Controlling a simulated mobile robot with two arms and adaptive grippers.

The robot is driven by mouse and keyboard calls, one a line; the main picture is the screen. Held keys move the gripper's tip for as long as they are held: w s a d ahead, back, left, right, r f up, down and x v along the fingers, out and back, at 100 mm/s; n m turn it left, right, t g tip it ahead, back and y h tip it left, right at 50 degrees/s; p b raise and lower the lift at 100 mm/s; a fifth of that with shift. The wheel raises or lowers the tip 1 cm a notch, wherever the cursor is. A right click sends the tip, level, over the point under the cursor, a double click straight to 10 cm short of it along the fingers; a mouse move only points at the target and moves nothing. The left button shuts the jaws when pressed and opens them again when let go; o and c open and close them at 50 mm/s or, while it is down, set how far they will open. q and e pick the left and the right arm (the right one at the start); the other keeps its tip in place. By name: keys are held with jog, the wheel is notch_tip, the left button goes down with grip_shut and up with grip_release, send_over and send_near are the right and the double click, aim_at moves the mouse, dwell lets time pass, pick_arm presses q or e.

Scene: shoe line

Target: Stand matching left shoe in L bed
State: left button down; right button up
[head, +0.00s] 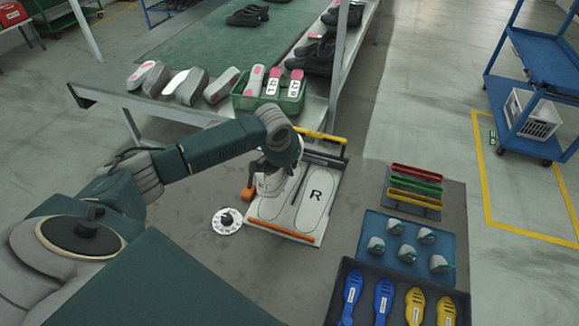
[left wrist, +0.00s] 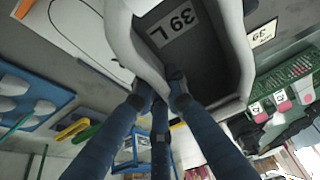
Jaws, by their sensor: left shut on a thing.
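The fixture board (head: 292,226) is pale, with foot outlines; the right bed (head: 314,196) is marked R and empty. My left gripper (head: 272,172) is over the left bed, whose letter is hidden. In the left wrist view my left gripper (left wrist: 163,88) is shut on the rim of a pale shoe (left wrist: 232,22) with a dark inside and a label reading 39 L. My right gripper is not in view.
A green crate (head: 243,101) of labelled shoes stands behind, with several grey shoes beside it. A round dial (head: 227,220) lies left of the board. To the right are a rack of coloured bars (head: 390,200), a blue tray (head: 372,229) and a dark tray (head: 336,296) of shoe trees.

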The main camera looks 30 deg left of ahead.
aim_at(288, 176)
pick_arm(q)
notch_tip(288, 176, down, 2)
jog(key=shift+f+b, duration=0.1)
jog(key=shift+b, duration=0.9)
notch_tip(288, 176, down, 3)
jog(key=b, duration=0.3)
jog(key=shift+f, duration=0.1)
jog(key=shift+f+b, duration=0.4)
jog(key=shift+f, duration=1.2)
jog(key=c, duration=1.7)
grip_release()
